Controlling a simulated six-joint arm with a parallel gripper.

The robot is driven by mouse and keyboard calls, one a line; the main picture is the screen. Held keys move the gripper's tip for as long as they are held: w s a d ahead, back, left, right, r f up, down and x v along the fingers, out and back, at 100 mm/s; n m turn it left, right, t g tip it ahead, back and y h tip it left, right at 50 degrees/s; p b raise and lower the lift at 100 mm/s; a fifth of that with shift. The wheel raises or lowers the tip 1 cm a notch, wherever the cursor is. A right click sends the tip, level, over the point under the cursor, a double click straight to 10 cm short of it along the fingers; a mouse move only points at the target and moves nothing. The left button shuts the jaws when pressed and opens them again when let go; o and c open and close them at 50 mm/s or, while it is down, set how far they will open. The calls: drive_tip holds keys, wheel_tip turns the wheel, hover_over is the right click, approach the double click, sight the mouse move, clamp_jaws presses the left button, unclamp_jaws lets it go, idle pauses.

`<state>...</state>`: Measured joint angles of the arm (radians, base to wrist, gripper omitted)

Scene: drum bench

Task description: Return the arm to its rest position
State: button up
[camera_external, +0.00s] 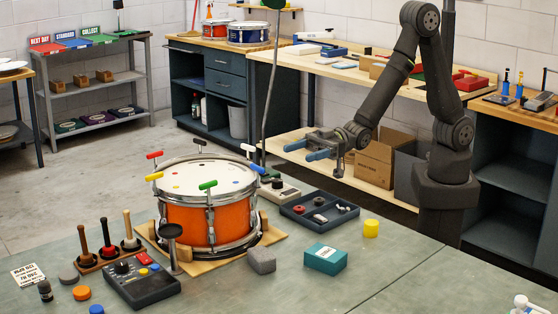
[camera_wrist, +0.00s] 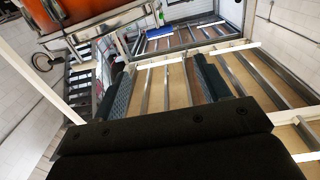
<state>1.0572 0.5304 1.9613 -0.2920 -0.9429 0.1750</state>
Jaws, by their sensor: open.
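My gripper (camera_external: 309,146) is held in the air to the right of and behind the orange drum (camera_external: 187,222) in the external view, pointing left. Its two blue-grey fingers are spread apart with nothing between them. In the wrist view my gripper (camera_wrist: 162,68) shows two textured fingers set wide apart, with a gap between them. My arm is folded, with its elbow high above its base at the right. Part of an orange drum shows in the top left of the wrist view.
The drum stands on a wooden base on the grey-green bench (camera_external: 410,290) with several coloured keys around its rim. Near it are a dark parts tray (camera_external: 345,221), a teal box (camera_external: 325,259), a yellow cylinder (camera_external: 371,228), a grey block (camera_external: 261,260) and a control box (camera_external: 140,286). Shelved benches stand behind.

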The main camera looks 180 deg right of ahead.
sight(251, 167)
drive_tip(key=shift+s+a, duration=0.1)
drive_tip(key=shift+a, duration=0.05)
idle(0.5)
drive_tip(key=x, duration=1.7)
drive_tip(key=shift+w+d, duration=0.2)
drive_tip(key=shift+w, duration=0.1)
drive_tip(key=shift+s+m+g+h, duration=0.1)
drive_tip(key=shift+m+g+h, duration=0.5)
drive_tip(key=shift+g, duration=0.1)
idle(1.3)
drive_tip(key=shift+s+m+g+h, duration=0.15)
drive_tip(key=shift+m+g+h, duration=0.6)
drive_tip(key=shift+g, duration=0.25)
